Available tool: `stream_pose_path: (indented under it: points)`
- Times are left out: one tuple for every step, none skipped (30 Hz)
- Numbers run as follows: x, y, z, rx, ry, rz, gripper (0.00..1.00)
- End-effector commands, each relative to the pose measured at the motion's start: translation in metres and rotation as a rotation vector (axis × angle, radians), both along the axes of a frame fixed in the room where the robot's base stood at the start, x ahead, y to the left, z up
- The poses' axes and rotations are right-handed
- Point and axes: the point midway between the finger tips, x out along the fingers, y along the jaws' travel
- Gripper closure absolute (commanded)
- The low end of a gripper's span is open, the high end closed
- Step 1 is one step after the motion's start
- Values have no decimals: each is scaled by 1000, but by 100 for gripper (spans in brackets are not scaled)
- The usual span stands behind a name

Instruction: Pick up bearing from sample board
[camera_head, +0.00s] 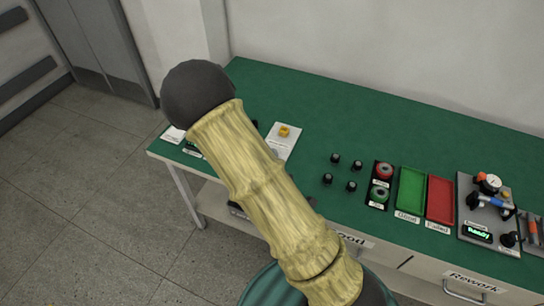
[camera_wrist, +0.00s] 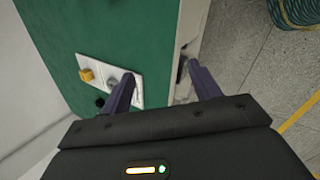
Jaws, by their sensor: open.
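The white sample board (camera_head: 290,150) lies on the green bench top, partly hidden behind my arm in the head view. A yellow block-like part (camera_head: 284,131) sits on it. In the wrist view the board (camera_wrist: 128,66) is left of centre, with the yellow part (camera_wrist: 87,76) on it. A small grey part (camera_wrist: 112,82), perhaps the bearing, is beside the left finger; it is too small to be sure. My gripper (camera_wrist: 161,73) is open and empty. My arm hides the gripper in the head view.
Several dark knobs (camera_head: 336,158), red and green buttons (camera_head: 384,171), a green tray (camera_head: 410,189), a red tray (camera_head: 440,198) and a test fixture (camera_head: 488,205) stand to the right. The back of the bench is clear. A wall runs behind it.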

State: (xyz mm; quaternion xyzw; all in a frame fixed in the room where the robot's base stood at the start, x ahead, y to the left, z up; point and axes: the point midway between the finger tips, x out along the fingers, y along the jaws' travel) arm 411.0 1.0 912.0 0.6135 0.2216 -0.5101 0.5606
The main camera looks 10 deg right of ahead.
Motion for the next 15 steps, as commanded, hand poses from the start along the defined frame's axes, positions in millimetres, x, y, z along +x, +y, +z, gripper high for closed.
stream_pose_path:
  points:
    - [2,-3,-14,-78,3,90,38]
    - [4,-5,-18,-123,0,144,38]
    - [8,-7,-23,-184,-6,218,38]
    - [11,-8,-26,-231,-8,275,38]
    - [14,-9,-28,-280,-12,331,38]
    - [18,-10,-31,-347,-17,407,38]
    - [22,-10,-33,-397,-21,466,38]
    - [25,-10,-34,-450,-25,525,38]
    - [30,-10,-35,-522,-31,604,38]
    - [34,-8,-36,-576,-36,663,38]
    - [38,-7,-35,-632,-41,723,38]
    - [44,-4,-35,-709,-50,805,38]
    - [48,-1,-34,-767,-56,864,38]
    - [52,3,-32,-824,-62,921,38]
    - [56,8,-30,-896,-72,994,38]
